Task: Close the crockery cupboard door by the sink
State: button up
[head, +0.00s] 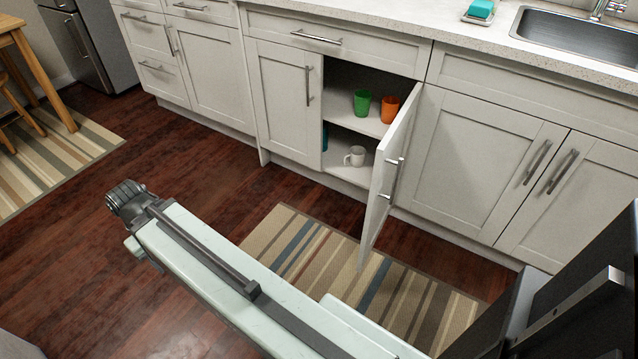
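The white crockery cupboard door (378,196) stands wide open, swung out into the room. It hangs on the right side of its opening, left of the sink (575,38), and its metal handle (394,180) shows on its right-hand face. Inside the cupboard, a green cup (362,102) and an orange cup (389,109) stand on the upper shelf. A white mug (355,156) stands below them. My gripper (125,196) is over the wood floor at the left, well apart from the door. Its fingers are too small to tell whether they are open.
A striped rug (290,245) lies under the open door and my arm. Shut cupboards and drawers line the counter (400,22). A second rug (60,160) and a wooden table (40,75) are at the left. The floor between the rugs is clear.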

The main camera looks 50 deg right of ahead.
aim_at(391, 153)
jog(key=z, duration=0.6)
jog(key=k, duration=0.75)
jog(key=z, duration=1.3)
